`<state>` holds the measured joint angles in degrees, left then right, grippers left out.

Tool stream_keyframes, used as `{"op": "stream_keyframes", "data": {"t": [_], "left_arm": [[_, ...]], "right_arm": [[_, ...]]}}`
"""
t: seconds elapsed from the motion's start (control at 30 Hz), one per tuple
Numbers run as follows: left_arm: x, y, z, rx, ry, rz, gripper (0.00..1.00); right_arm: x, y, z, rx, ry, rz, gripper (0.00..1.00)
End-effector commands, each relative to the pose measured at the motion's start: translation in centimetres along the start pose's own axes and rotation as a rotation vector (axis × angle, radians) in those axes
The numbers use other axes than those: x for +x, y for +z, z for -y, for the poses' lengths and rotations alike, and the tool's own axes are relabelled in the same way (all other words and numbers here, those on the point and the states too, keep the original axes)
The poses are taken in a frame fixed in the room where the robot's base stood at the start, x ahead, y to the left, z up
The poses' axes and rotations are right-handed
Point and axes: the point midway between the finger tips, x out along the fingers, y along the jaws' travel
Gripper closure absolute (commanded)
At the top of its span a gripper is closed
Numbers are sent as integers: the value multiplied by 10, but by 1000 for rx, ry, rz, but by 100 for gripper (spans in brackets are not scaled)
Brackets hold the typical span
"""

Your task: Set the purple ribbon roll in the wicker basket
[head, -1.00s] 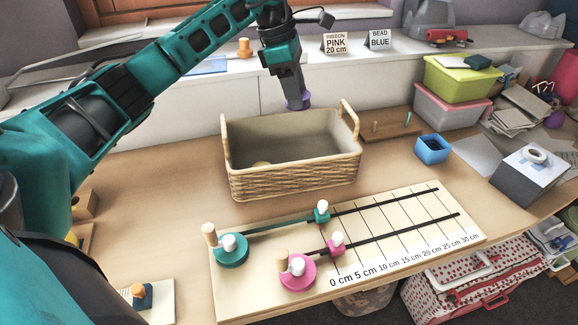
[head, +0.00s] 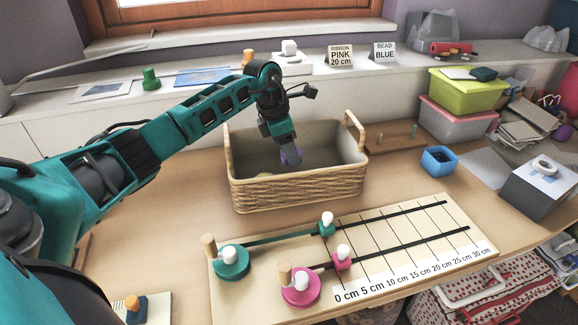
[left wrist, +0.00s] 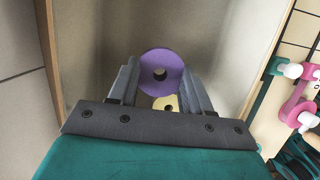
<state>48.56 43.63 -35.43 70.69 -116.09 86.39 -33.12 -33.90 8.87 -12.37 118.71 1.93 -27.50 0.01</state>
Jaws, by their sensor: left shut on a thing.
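The purple ribbon roll (head: 291,155) is between the fingers of my left gripper (head: 289,152), inside the opening of the wicker basket (head: 300,190). In the left wrist view the purple roll (left wrist: 162,75) shows face-on, with a finger on each side, and the left gripper (left wrist: 160,85) is shut on it. The basket's inner wall (left wrist: 225,40) surrounds the roll there. A yellowish roll (left wrist: 168,103) lies in the basket below it. Whether the purple roll touches the basket floor cannot be told. My right gripper is not in view.
A measuring board (head: 400,240) with teal and pink spools lies in front of the basket. A blue box (head: 439,160) and a wooden peg board (head: 393,135) stand to its right. The basket's two handles (head: 356,132) rise above its rim.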

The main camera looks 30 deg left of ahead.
Motion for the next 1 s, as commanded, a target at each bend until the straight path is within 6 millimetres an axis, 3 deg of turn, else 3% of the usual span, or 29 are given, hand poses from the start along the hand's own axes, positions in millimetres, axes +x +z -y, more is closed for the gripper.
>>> {"op": "stream_keyframes", "data": {"t": [0.17, 0.4, 0.8, 0.83, 1.0], "left_arm": [[12, -4, 0, 0, -1, -1, 100], [44, -13, 0, -1, -1, 0, 100], [50, -14, 0, 0, 1, 0, 100], [48, -14, 0, 0, 1, 0, 49], [48, -14, 0, 0, 0, -1, 32]], "right_arm": [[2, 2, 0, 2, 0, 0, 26], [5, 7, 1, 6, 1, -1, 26], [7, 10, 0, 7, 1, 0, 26], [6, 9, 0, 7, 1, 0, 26], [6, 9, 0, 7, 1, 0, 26]]}}
